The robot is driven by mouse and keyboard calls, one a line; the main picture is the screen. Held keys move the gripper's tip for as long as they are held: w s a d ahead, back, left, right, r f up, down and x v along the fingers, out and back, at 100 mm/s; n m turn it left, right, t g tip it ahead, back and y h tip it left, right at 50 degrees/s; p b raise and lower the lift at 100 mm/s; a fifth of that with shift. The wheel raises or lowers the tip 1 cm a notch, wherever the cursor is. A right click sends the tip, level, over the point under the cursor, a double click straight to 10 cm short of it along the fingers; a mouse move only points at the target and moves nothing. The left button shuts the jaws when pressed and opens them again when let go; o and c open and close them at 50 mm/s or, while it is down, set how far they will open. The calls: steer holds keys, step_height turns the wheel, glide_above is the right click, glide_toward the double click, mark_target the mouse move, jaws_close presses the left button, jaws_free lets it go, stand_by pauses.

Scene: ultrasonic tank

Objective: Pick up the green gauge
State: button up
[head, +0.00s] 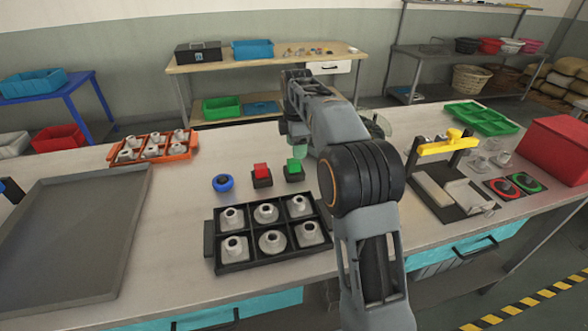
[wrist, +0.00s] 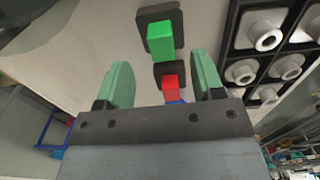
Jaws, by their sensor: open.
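The green gauge (head: 294,168) is a small green block on a dark square base, standing on the light bench behind the black tray. It also shows in the wrist view (wrist: 160,42), upper middle, beyond the fingertips. A like red gauge (head: 261,173) stands just left of it; in the wrist view the red one (wrist: 170,88) shows between my fingers. My gripper (wrist: 163,78) has two pale green fingers, wide apart with nothing held. In the head view my gripper (head: 298,142) is above and behind the green gauge, partly hidden by my arm.
A black tray (head: 208,243) of white fittings lies in front of the gauges. An orange tray (head: 113,153) and a large grey tray (head: 70,240) are at left. A yellow-handled fixture (head: 447,143) stands right of my arm.

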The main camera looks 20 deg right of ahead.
mark_target(295, 162)
steer(key=shift+s+a+f+b, duration=0.1)
steer(key=shift+f+b, duration=0.15)
steer(key=shift+f, duration=1.3)
steer(key=shift+a+f+b, duration=0.1)
steer(key=shift+f+b, duration=0.15)
steer(key=shift+f, duration=1.25)
steer(key=c, duration=1)
